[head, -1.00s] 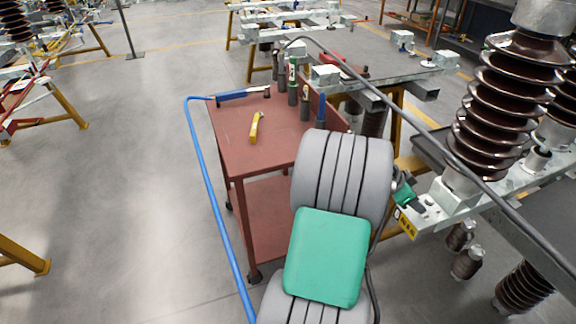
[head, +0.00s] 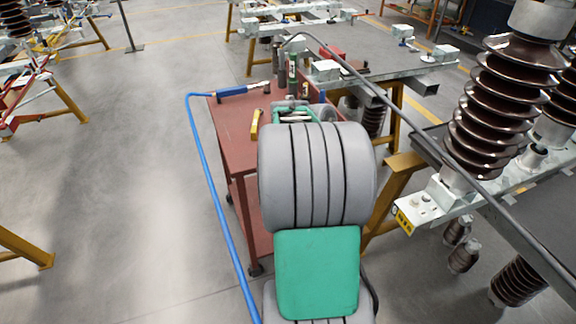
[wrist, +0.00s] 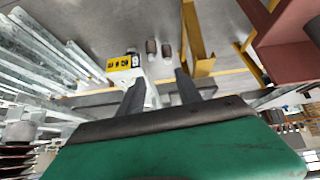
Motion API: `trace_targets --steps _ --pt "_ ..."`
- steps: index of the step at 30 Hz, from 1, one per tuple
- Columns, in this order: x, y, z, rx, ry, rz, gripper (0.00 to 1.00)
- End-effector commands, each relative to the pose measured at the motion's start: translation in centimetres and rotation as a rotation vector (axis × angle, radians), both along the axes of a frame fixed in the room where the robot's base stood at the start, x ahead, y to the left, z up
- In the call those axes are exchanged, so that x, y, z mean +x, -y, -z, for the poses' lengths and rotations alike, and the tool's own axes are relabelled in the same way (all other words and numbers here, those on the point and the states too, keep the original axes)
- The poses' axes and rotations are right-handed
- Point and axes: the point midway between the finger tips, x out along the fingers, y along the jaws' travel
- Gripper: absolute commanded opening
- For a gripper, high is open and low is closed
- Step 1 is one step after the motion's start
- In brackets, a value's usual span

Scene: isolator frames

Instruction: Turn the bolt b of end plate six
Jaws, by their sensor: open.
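A light metal end plate (head: 436,199) with a yellow label (head: 404,221) juts out below the brown ribbed insulator at the right of the head view. Small bolt heads (head: 421,203) show on its top; I cannot read the label's number or tell which bolt is b. The yellow label also shows in the wrist view (wrist: 125,63), ahead and left of the fingers. My gripper (wrist: 160,82) is open, with its two dark fingers apart and nothing seen held between them.
A red cart (head: 228,135) stands ahead, bearing a blue-handled tool (head: 232,91), a yellow tool (head: 256,124) and several bottles. A yellow trestle leg (head: 388,200) stands between cart and plate. The brown insulator (head: 486,115) rises at right.

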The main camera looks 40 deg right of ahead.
Motion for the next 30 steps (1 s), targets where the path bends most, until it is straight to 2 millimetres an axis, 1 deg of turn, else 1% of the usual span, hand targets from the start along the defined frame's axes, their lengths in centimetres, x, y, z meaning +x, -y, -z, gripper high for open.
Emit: trace_targets --steps 1,6,11,15,21,24,27,30 --pt "0.8 -0.7 -0.4 0.012 0.001 -0.038 0.41" --pt "3.7 -3.4 -1.2 0.059 0.002 -0.18 0.41" --pt "6.0 -6.2 -1.9 0.101 0.001 -0.314 0.41" --pt "7.9 -8.9 -2.5 0.136 -0.003 -0.436 0.41" --pt "10.0 -12.9 -3.3 0.182 -0.012 -0.606 0.41" --pt "10.7 -14.6 -3.7 0.201 -0.017 -0.68 0.41" --pt "11.2 -15.8 -3.8 0.215 -0.023 -0.732 0.41" --pt "11.4 -16.4 -3.9 0.22 -0.025 -0.758 0.41"
